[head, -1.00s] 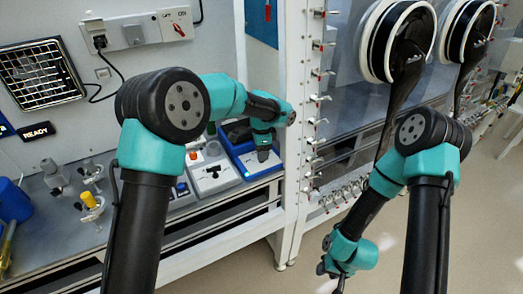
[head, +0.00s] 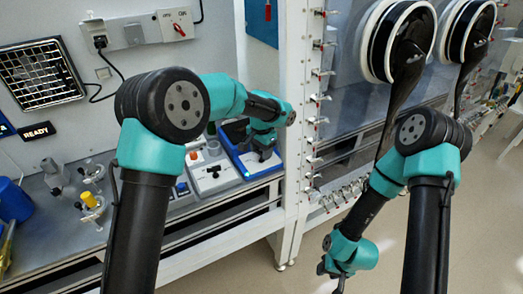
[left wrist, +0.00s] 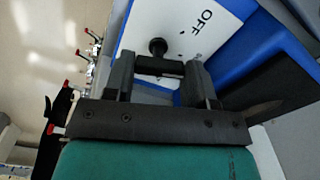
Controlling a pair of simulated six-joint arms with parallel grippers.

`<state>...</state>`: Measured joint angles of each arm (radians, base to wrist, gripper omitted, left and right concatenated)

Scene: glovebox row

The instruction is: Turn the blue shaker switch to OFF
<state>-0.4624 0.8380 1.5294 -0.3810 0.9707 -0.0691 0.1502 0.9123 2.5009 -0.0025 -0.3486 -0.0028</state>
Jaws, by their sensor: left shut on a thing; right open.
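The blue shaker (head: 232,158) stands on the bench in the head view, and my left gripper (head: 264,155) is over its front part. In the left wrist view, the shaker's white panel (left wrist: 178,20) shows the word OFF, up and right of the black switch handle (left wrist: 158,66). My left gripper (left wrist: 158,78) is shut on this handle, one finger at each end of the bar. The handle's exact setting cannot be told. My right gripper (head: 333,276) hangs low over the floor, open and away from the bench.
A grey-white device (head: 213,177) with a black switch stands left of the shaker. A white frame post (head: 296,120) with red-tipped valves is close to its right. Yellow-topped fittings (head: 91,200) and a blue container (head: 14,200) are farther left. A wall switch box (head: 177,24) is above.

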